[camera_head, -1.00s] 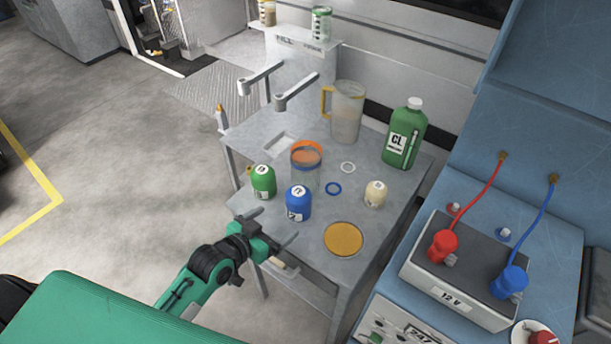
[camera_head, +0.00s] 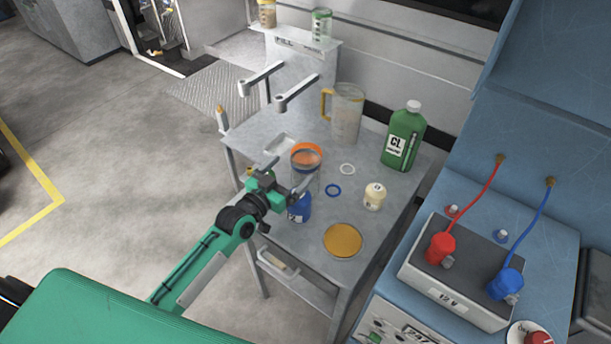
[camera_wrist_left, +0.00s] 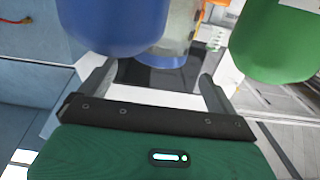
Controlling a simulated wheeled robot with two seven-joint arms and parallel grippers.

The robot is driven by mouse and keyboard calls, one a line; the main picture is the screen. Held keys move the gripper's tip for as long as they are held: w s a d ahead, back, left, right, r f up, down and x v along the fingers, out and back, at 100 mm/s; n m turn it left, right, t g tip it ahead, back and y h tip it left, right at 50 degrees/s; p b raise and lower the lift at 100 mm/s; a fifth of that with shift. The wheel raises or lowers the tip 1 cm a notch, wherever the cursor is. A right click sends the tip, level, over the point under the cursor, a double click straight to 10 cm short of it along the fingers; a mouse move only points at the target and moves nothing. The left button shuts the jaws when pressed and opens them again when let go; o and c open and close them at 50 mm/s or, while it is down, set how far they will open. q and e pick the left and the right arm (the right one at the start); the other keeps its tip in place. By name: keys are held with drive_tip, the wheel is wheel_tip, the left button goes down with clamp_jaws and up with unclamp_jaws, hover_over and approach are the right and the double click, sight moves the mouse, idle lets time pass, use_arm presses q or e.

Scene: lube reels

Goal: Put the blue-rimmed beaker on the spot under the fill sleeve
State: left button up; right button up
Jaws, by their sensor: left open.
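The clear beaker (camera_head: 308,184) stands on the grey table, with a dark bluish band below an orange rim. I cannot tell whether that is one vessel or two in line. My left gripper (camera_head: 286,177) is open and empty in front of the beaker, above the table's left part. In the left wrist view the beaker (camera_wrist_left: 178,42) shows beyond the open fingers (camera_wrist_left: 155,82), between a blue jar (camera_wrist_left: 115,25) and a green jar (camera_wrist_left: 275,45). The fill stand (camera_head: 297,72) has two arms with ringed ends; a pale recess (camera_head: 279,145) lies near them. My right gripper is out of view.
The blue jar (camera_head: 300,211) is partly hidden by my gripper. A cream jar (camera_head: 374,198), white ring (camera_head: 347,169), blue ring (camera_head: 333,190), orange disc (camera_head: 343,240), jug (camera_head: 347,118) and green bottle (camera_head: 402,138) occupy the table. A battery box (camera_head: 455,280) stands right.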

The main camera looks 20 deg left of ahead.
sight(297, 167)
use_arm(q)
drive_tip(key=shift+f+p+x, duration=0.2)
drive_tip(key=shift+p+x, duration=0.2)
drive_tip(key=shift+x, duration=1)
drive_tip(key=shift+f+p+x, duration=0.15)
drive_tip(key=shift+p+x, duration=0.2)
drive_tip(key=shift+x, duration=1.05)
drive_tip(key=shift+d, duration=0.1)
drive_tip(key=shift+s, duration=0.1)
drive_tip(key=c, duration=1.1)
drive_tip(key=shift+r, duration=0.1)
drive_tip(key=c, duration=0.3)
